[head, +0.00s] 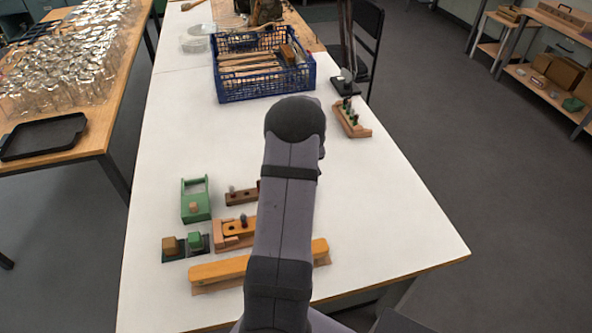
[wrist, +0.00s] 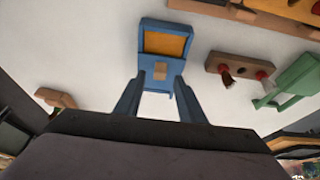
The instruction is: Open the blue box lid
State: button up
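The blue box (wrist: 172,26) is in the upper middle of the wrist view. It has a blue frame around an orange-yellow panel (wrist: 165,44) and a small tan wooden block (wrist: 160,71) near its edge closest to my gripper. I cannot tell whether the orange panel is the lid or the inside. My gripper (wrist: 156,84) is open, its two blue-looking fingers apart on either side of the tan block's line. I see nothing held between the fingers, and contact with the box is unclear. In the head view my arm hides the box and gripper.
In the head view, a blue crate (head: 262,94), another wooden block with bristles (head: 352,119) and an orange bar (head: 220,269) are on the white table (head: 165,135).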

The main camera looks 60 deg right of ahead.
jog(key=shift+p+x, duration=0.3)
jog(key=shift+x, duration=1.05)
grip_shut()
